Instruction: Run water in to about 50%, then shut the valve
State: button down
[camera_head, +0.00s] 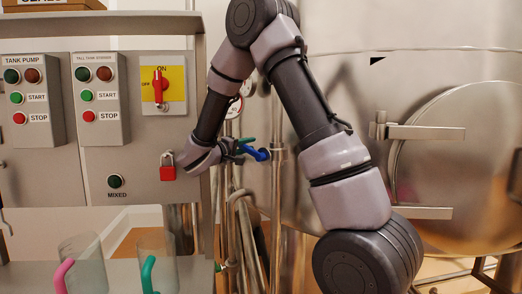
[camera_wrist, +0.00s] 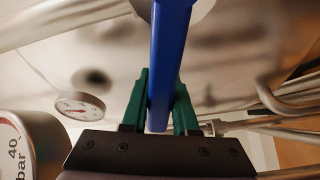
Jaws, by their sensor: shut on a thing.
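A blue valve handle (camera_head: 259,154) stands at a vertical pipe in front of the steel tank (camera_head: 345,65), in the middle of the head view. My gripper (camera_head: 246,147) reaches it from the left, its green fingers shut on the handle. In the wrist view the blue handle (camera_wrist: 171,60) runs upright between the two green fingers (camera_wrist: 158,102). The valve body is mostly hidden by my gripper. A small black triangle (camera_head: 377,60) shows on the tank wall; I cannot read a water level from it.
Jugs with pink (camera_head: 83,262) and green (camera_head: 157,258) handles sit below. Gauges (camera_wrist: 80,107) and hoses (camera_head: 247,225) crowd the pipes. A round hatch (camera_head: 455,165) is right.

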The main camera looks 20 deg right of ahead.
jog(key=shift+s+d+r+m+h, duration=0.15)
jog(key=shift+s+r+m, duration=0.15)
jog(key=shift+r+m, duration=0.4)
jog(key=shift+s+d+r+m+h, duration=0.1)
jog(key=shift+s+r+m, duration=0.3)
jog(key=shift+m, duration=0.65)
jog(key=shift+s+d+r+m+h, duration=0.2)
jog(key=shift+r+m, duration=0.4)
jog(key=shift+m, duration=0.25)
jog(key=c, duration=0.7)
grip_release()
jog(key=shift+a, duration=0.1)
jog(key=v, duration=1)
jog(key=shift+s+a, duration=0.25)
